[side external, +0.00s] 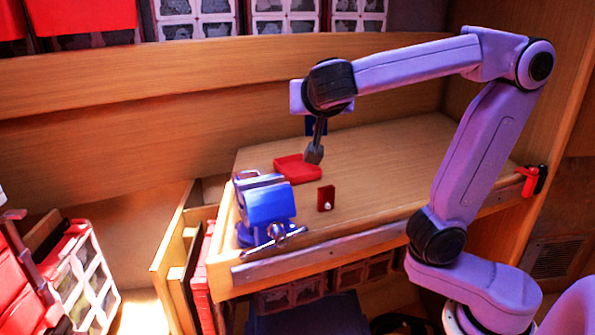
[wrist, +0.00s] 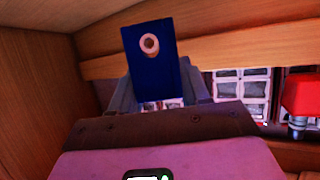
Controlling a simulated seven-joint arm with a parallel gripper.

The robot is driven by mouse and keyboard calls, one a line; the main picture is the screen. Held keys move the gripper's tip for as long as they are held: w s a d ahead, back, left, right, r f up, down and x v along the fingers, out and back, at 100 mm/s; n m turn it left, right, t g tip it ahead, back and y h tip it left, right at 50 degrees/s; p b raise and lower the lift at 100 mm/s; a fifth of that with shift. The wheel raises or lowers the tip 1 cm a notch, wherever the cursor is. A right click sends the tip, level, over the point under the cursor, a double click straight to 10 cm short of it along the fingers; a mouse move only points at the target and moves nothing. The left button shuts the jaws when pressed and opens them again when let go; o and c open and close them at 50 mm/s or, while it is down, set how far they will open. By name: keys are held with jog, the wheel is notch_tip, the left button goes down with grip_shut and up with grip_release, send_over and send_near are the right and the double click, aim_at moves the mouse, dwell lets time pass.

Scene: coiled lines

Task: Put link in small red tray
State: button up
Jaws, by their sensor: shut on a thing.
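My gripper (side external: 314,152) is above the back right part of the small red tray (side external: 292,171) on the bench top. In the wrist view, my gripper (wrist: 160,98) is shut on a dark blue rectangular link (wrist: 153,72) with a pale round ring near its upper end. The link stands up between the two fingers, and its lower end is hidden. In the side view, part of the blue link (side external: 322,128) shows behind the gripper. I cannot tell whether the gripper touches the tray. The tray's inside is hard to make out.
A blue vise (side external: 267,205) stands at the bench's front left corner. A small dark red block (side external: 325,195) with a white knob stands right of it. A red clamp (side external: 530,180) is on the right edge. The right half of the bench top is clear.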

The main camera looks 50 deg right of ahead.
jog(key=w+d+f+m+g+h, duration=0.2)
jog(key=w+d+f, duration=0.3)
jog(key=d, duration=0.3)
jog(key=m+g, duration=0.2)
send_over(299, 169)
jog(key=s, duration=0.1)
jog(key=shift+h, duration=0.3)
notch_tip(299, 169, down, 12)
jog(key=shift+f, duration=0.1)
jog(key=shift+w+d+f, duration=0.1)
jog(key=shift+w+f, duration=0.55)
jog(key=shift+f, duration=0.15)
jog(key=shift+s+f, duration=0.1)
jog(key=shift+f, duration=1.3)
jog(key=shift+f, duration=0.15)
jog(key=o, duration=1.2)
